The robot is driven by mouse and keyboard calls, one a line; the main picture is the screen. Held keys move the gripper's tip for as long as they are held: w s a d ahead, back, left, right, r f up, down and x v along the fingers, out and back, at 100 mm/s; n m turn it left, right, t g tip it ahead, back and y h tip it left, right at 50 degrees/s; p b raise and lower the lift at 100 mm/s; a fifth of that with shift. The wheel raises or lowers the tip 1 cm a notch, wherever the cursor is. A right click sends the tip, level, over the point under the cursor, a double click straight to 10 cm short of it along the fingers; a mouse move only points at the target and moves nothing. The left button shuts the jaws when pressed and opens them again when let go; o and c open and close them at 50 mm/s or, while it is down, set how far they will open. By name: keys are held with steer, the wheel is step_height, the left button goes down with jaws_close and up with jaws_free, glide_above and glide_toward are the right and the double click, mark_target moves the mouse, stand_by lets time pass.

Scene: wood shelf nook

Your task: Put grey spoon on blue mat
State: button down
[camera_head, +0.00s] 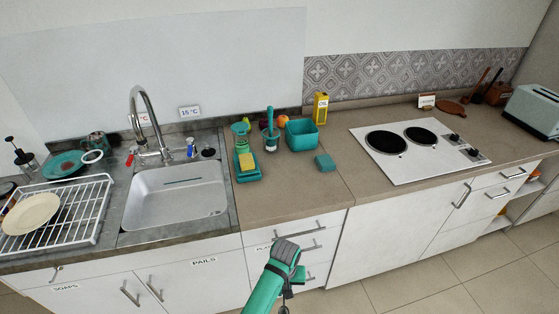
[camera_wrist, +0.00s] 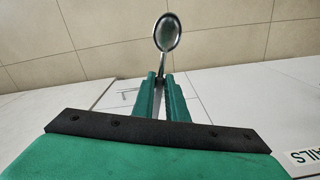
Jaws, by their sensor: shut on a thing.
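The grey spoon (camera_wrist: 168,32) is held between the green fingers of my gripper (camera_wrist: 161,80) in the wrist view, with its bowl sticking out beyond the fingertips. In the head view my gripper (camera_head: 286,249) is in front of the drawers, below the counter's front edge. The spoon cannot be made out there. I cannot pick out a clearly blue mat. A small teal block or folded cloth (camera_head: 325,162) lies on the counter left of the hob, and a flat teal tray (camera_head: 249,178) lies beside the sink with a yellow sponge on it.
A teal bin (camera_head: 301,136), a yellow carton (camera_head: 320,108) and a teal brush holder (camera_head: 271,140) stand at the back of the counter. The hob (camera_head: 418,151) is to the right, the sink (camera_head: 175,195) and dish rack (camera_head: 60,215) to the left. The counter's front middle is clear.

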steer(key=shift+s+a+f, duration=0.2)
steer(key=shift+s+a, duration=0.2)
steer(key=shift+s, duration=0.15)
